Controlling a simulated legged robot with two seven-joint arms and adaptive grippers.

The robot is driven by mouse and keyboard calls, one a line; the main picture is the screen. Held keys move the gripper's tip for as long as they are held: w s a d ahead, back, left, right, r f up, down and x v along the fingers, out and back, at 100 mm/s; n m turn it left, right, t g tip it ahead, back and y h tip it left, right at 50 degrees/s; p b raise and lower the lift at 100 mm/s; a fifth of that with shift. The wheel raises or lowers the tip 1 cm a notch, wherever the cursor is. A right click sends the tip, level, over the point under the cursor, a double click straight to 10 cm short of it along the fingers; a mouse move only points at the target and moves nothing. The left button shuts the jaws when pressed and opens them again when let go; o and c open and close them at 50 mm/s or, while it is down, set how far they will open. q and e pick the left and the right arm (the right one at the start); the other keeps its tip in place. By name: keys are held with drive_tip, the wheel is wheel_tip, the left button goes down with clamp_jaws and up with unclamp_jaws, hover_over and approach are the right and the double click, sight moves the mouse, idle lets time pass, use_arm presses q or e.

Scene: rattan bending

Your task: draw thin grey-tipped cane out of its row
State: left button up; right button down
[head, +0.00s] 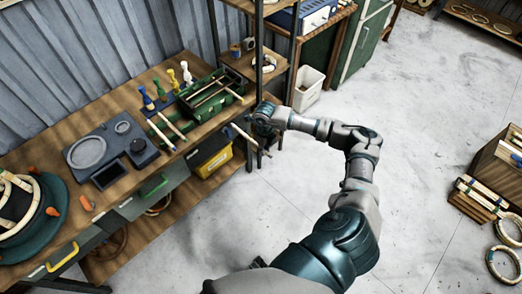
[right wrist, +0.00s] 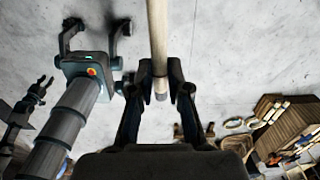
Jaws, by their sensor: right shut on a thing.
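My right gripper (head: 262,122) is at the front edge of the workbench, near the shelf post. It is shut on a thin pale cane (head: 251,139), which slants down over the bench edge. In the right wrist view the fingertips (right wrist: 160,88) close around the cane (right wrist: 157,35) close to its grey end, and the rest runs up out of frame. Several other canes lie in a green rack (head: 190,107) on the bench, left of the gripper. A dark shape (right wrist: 38,92) at the left of the wrist view may be my left gripper; its jaws are unclear.
A yellow bin (head: 214,162) is under the bench front, and a white bin (head: 308,90) stands behind the gripper. Open grey floor lies to the right.

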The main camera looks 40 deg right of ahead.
use_arm(q)
drive_tip(key=shift+w+d+r+p, duration=0.1)
drive_tip(key=shift+w+r+p, duration=0.15)
drive_tip(key=shift+r+p, duration=0.3)
drive_tip(key=shift+w+d+r+p, duration=0.1)
drive_tip(key=shift+w+r+p, duration=0.1)
drive_tip(key=shift+r+p, duration=0.35)
use_arm(e)
drive_tip(key=s+d, duration=0.2)
drive_tip(key=s, duration=1.9)
drive_tip(key=shift+s, duration=0.25)
